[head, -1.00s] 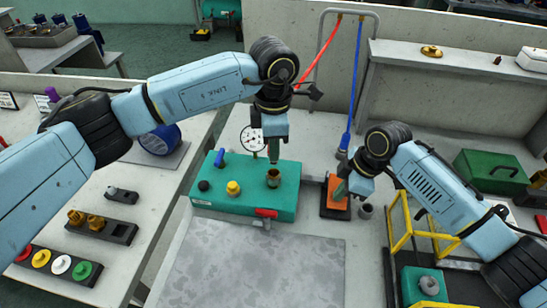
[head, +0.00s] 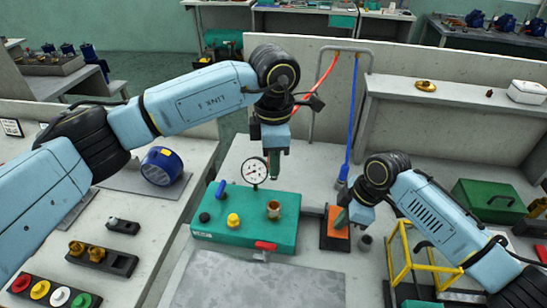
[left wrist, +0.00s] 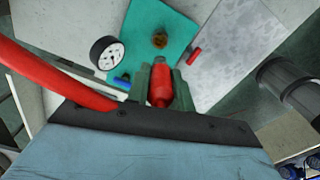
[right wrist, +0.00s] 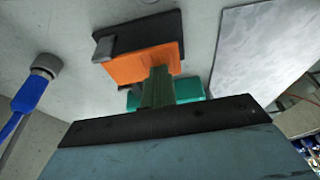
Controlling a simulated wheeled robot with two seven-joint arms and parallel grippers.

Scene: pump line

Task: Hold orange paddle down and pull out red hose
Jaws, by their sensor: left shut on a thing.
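The red hose (head: 325,76) arches behind my left arm in the head view. My left gripper (head: 275,176) is shut on its red end piece (left wrist: 160,84), held above the green pump block (head: 248,235). The brass socket (head: 273,210) on the block is empty, with a clear gap below the gripper. The orange paddle (head: 333,238) is on a dark base right of the block. It fills the middle of the right wrist view (right wrist: 140,64). My right gripper (right wrist: 158,72) has its fingers together, with the tips against the paddle.
A blue hose (head: 350,125) stands upright behind the paddle. A pressure gauge (head: 254,171) and red lever (head: 266,246) are at the block. A yellow frame (head: 405,250) and green toolbox (head: 490,201) stand to the right. A grey plate lies in front.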

